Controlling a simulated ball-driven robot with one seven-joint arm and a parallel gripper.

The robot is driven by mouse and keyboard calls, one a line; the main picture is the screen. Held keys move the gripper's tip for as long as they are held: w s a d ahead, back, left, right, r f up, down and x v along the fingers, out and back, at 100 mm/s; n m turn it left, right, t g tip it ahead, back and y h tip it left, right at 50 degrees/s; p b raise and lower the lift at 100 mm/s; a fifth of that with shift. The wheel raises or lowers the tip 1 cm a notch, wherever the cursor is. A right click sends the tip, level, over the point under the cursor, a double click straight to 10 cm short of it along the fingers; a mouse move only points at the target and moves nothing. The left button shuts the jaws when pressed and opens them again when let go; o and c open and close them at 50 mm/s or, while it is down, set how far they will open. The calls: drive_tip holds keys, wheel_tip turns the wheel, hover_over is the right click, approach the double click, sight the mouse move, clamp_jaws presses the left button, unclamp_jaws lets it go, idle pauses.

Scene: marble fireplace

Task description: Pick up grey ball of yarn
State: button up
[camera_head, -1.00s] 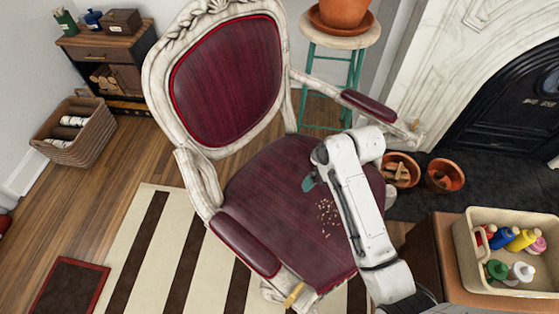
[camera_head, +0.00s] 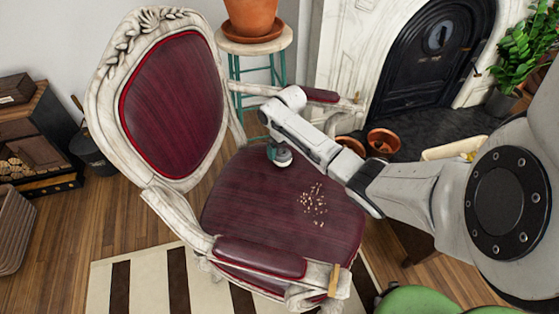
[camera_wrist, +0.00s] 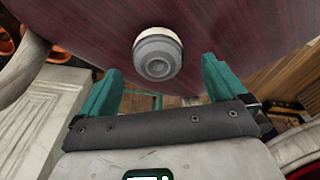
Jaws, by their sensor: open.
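My gripper (camera_head: 280,154) hangs over the back part of the chair's dark red seat (camera_head: 245,205), near the backrest. In the wrist view my gripper (camera_wrist: 162,72) shows two teal fingers spread apart with nothing clamped between them. A round grey thing (camera_wrist: 158,57) with a paler rim shows between and just beyond the fingertips, against the seat. I cannot tell for sure whether it is the ball of yarn. In the head view my gripper and arm mostly hide that spot.
Small crumbs (camera_head: 313,199) lie on the seat. Carved white armrests (camera_head: 180,220) flank it. A plant stand (camera_head: 255,42) with a terracotta pot (camera_head: 250,15) stands behind. Terracotta pots (camera_head: 383,142) sit by the black fireplace door (camera_head: 436,50). The striped rug (camera_head: 140,285) lies in front.

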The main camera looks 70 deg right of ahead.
sight(283, 152)
drive_tip(key=shift+w+d+f+b, duration=0.15)
drive_tip(key=shift+f+b, duration=0.55)
drive_tip(key=shift+f, duration=0.8)
drive_tip(key=shift+w+d+f+b, duration=0.15)
drive_tip(key=shift+f+b, duration=0.5)
drive_tip(key=shift+f, duration=0.85)
drive_tip(key=c, duration=1.1)
